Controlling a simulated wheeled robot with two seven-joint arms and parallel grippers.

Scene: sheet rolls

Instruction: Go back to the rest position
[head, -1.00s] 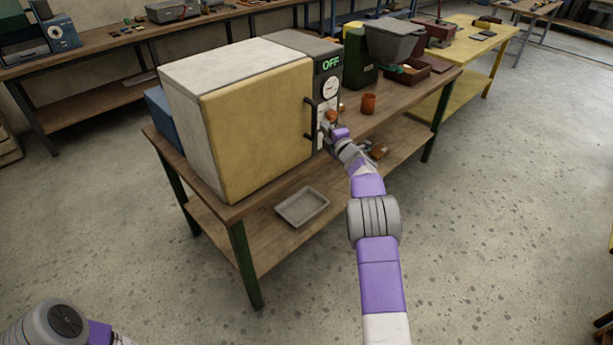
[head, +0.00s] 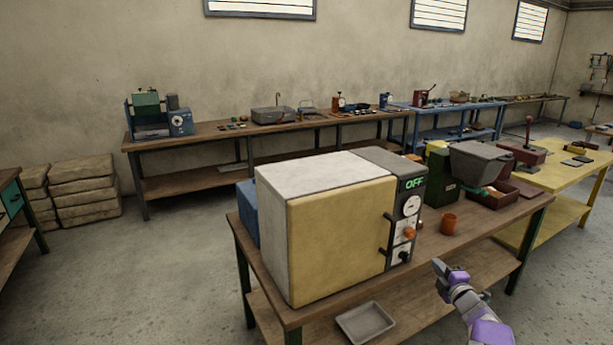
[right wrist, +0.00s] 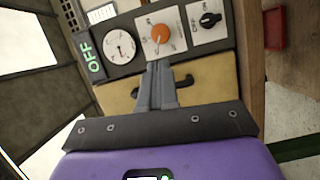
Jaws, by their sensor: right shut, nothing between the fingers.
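My right gripper (head: 440,266) is shut and empty, in front of the workbench at the lower right of the head view. In the right wrist view its closed fingers (right wrist: 158,80) point toward the oven's control panel, apart from it as the head view shows. The oven (head: 340,240) has a yellow door, a dark handle (head: 386,235), and a panel with a green "OFF" display (head: 415,183), a dial, an orange knob (head: 409,233) and a black knob (head: 404,256). The door is closed. My left gripper is out of view.
A grey tray (head: 365,322) lies on the lower shelf. A yellow table (head: 560,175) stands at right. Open floor lies at left.

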